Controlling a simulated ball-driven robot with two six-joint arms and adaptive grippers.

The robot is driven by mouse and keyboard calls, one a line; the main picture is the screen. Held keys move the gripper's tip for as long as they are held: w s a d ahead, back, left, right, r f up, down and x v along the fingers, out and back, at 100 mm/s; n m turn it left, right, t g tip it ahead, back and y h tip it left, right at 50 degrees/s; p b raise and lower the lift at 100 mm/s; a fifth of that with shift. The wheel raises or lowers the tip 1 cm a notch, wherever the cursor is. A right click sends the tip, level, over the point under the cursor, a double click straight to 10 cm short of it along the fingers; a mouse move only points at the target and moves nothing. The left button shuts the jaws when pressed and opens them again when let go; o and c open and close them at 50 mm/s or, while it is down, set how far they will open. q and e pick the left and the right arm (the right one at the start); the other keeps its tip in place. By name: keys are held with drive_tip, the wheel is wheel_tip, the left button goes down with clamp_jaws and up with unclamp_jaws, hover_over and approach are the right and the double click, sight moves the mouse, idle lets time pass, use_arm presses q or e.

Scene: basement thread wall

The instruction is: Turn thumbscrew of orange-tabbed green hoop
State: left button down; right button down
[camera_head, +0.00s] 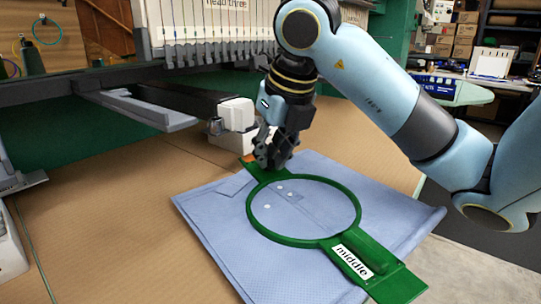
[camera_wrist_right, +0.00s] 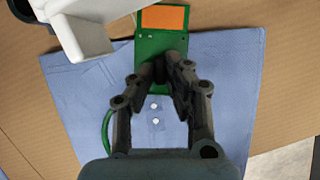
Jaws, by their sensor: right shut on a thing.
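The green hoop (camera_head: 393,284) lies flat on folded blue cloth (camera_head: 208,222), with a white label (camera_head: 353,262) reading "middle" on its near bracket. Its far bracket ends in an orange tab (camera_head: 250,158), which also shows at the top of the right wrist view (camera_wrist_right: 165,18). My right gripper (camera_head: 265,163) points down at the far bracket, between the orange tab and the ring. In the right wrist view its fingertips (camera_wrist_right: 160,76) are closed together on the bracket's screw area. The thumbscrew itself is hidden between the fingers. My left gripper is not in view.
A white machine arm end (camera_head: 237,114) stands close left of my right gripper. An embroidery head (camera_head: 215,25) labelled "head three" is behind. The brown table (camera_head: 90,200) is clear left of the cloth. A hoop (camera_head: 46,30) hangs at the back left.

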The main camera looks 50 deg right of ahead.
idle(0.3)
drive_tip(key=c, duration=1.3)
unclamp_jaws()
